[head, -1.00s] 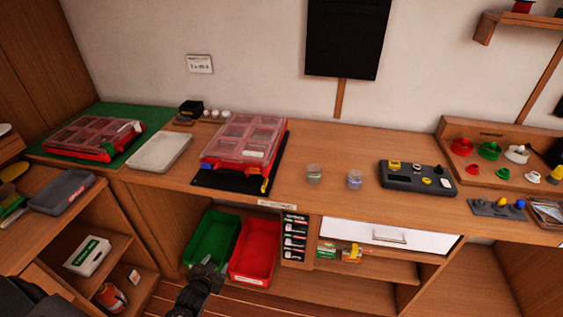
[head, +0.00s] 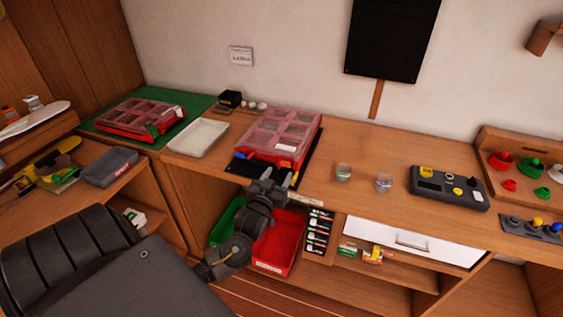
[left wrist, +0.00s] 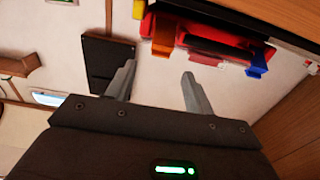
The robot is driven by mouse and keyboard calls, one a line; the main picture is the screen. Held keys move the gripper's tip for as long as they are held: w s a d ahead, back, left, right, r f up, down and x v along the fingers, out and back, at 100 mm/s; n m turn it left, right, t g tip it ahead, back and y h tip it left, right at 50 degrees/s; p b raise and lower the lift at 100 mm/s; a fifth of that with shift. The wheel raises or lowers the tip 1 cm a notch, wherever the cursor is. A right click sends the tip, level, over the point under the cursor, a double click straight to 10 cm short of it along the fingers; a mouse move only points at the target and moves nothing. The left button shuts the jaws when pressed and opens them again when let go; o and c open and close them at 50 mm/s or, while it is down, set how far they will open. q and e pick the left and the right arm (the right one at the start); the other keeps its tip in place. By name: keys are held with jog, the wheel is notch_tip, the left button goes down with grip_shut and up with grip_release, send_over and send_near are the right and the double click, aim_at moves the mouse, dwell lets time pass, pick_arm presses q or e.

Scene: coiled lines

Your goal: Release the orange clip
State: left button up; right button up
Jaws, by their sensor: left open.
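The red case with a clear lid (head: 282,132) lies on a black mat on the bench, its front edge facing me. In the left wrist view an orange clip (left wrist: 162,34) sits on the red case front (left wrist: 212,27), beyond and between my fingertips. A blue clip (left wrist: 259,62) is on the same front, farther right. My left gripper (head: 280,178) is at the front edge of the case in the head view. Its fingers (left wrist: 159,70) are apart, with nothing between them. The orange clip cannot be made out in the head view. My right gripper is not in view.
A second red case (head: 140,118) lies on a green mat at the left, beside a white tray (head: 198,137). Small jars (head: 343,172) and a dark device (head: 448,188) stand to the right. Below the bench are a red bin (head: 282,243) and a green bin (head: 228,220).

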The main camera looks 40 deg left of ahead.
aim_at(285, 162)
pick_arm(q)
jog(key=p+x, duration=0.1)
jog(key=x, duration=0.4)
jog(key=shift+w+a, duration=0.25)
jog(key=shift+w, duration=0.1)
jog(key=shift+c, duration=0.3)
